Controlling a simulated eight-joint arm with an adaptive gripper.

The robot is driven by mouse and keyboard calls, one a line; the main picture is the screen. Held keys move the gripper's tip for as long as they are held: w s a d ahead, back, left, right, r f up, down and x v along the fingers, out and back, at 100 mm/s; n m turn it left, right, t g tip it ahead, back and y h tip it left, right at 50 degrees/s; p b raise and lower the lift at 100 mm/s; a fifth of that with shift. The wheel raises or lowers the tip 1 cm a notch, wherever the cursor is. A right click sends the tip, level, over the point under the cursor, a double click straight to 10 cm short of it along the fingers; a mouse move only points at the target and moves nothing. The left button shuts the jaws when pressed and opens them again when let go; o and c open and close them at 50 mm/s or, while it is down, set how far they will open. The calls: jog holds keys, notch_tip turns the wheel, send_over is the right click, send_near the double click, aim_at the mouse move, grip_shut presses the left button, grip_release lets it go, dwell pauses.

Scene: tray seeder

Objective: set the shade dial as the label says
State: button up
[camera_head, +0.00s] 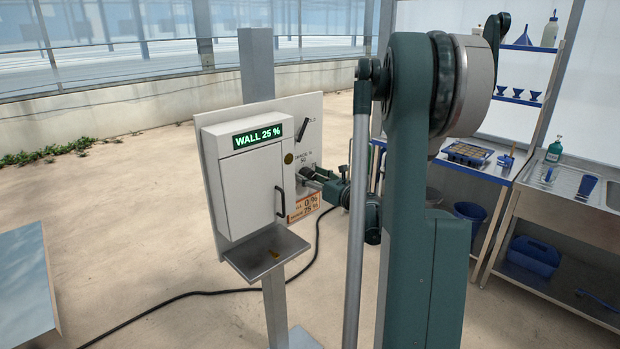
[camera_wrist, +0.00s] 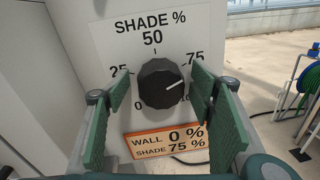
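The black shade dial (camera_wrist: 160,84) sits under the words "SHADE %" in the wrist view. Its white pointer line points right and slightly up, between the 75 and 100 marks. The orange-edged label (camera_wrist: 168,142) below it reads "WALL 0 %, SHADE 75 %"; it also shows in the head view (camera_head: 303,207). My gripper (camera_wrist: 160,78) is open, with one green finger on each side of the dial and gaps visible between. In the head view my gripper (camera_head: 312,178) is at the panel, and the dial is hard to make out there.
The white cabinet (camera_head: 247,190) has a green display (camera_head: 257,136) reading "WALL 25 %" and a black door handle (camera_head: 281,203). A black lever (camera_head: 301,130) is above the dial. A small metal tray (camera_head: 266,250) juts out below. A cable (camera_head: 190,292) crosses the floor.

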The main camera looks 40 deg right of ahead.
jog(key=s, duration=1.2)
jog(key=shift+a+r, duration=0.2)
jog(key=shift+a, duration=0.25)
dwell(0.4)
